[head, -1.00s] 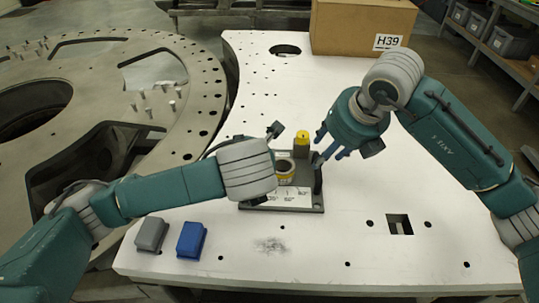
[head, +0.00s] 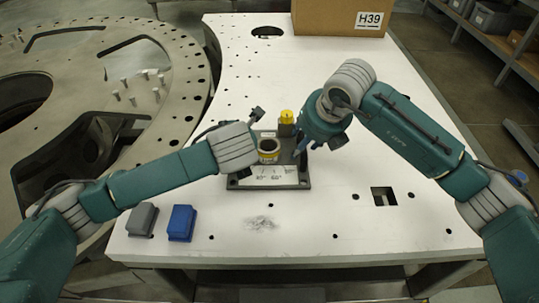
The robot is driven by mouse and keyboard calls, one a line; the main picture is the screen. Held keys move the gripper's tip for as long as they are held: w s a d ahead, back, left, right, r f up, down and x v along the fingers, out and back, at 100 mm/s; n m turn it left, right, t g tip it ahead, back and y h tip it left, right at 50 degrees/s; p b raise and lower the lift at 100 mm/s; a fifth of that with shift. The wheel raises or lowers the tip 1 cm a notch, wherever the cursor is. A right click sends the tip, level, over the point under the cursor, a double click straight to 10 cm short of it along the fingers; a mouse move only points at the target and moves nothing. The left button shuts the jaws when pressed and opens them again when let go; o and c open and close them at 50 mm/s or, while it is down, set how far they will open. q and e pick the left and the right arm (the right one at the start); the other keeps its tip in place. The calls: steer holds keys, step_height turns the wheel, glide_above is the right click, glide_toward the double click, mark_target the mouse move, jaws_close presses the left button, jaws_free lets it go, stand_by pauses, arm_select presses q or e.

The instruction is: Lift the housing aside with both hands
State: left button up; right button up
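A dark grey fixture with a white labelled front plate (head: 268,175) stands on the white table. On it sits a short round part with a yellow band and dark open top (head: 269,150), and a yellow-capped cylinder (head: 287,118) stands behind. I cannot tell for certain which part is the housing. My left gripper (head: 256,116) is at the fixture's left side, mostly hidden behind its own grey wrist. My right gripper (head: 300,148) points down at the fixture's right upright, its fingers close to it. I cannot tell whether either gripper touches anything.
A grey block (head: 142,219) and a blue block (head: 182,222) lie at the table's front left. A cardboard box marked H39 (head: 325,18) stands at the back. A large round metal plate (head: 180,100) is at left. The white table (head: 330,215) is clear at front right.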

arm_select(q)
steer(key=shift+x, duration=1.2)
arm_select(e)
steer(key=shift+x, duration=1.2)
steer(key=shift+r, duration=0.1)
arm_select(q)
jaws_close()
arm_select(e)
jaws_close()
arm_select(q)
steer(key=shift+w+r, duration=0.15)
steer(key=shift+r, duration=0.2)
arm_select(e)
steer(key=shift+w+r, duration=0.25)
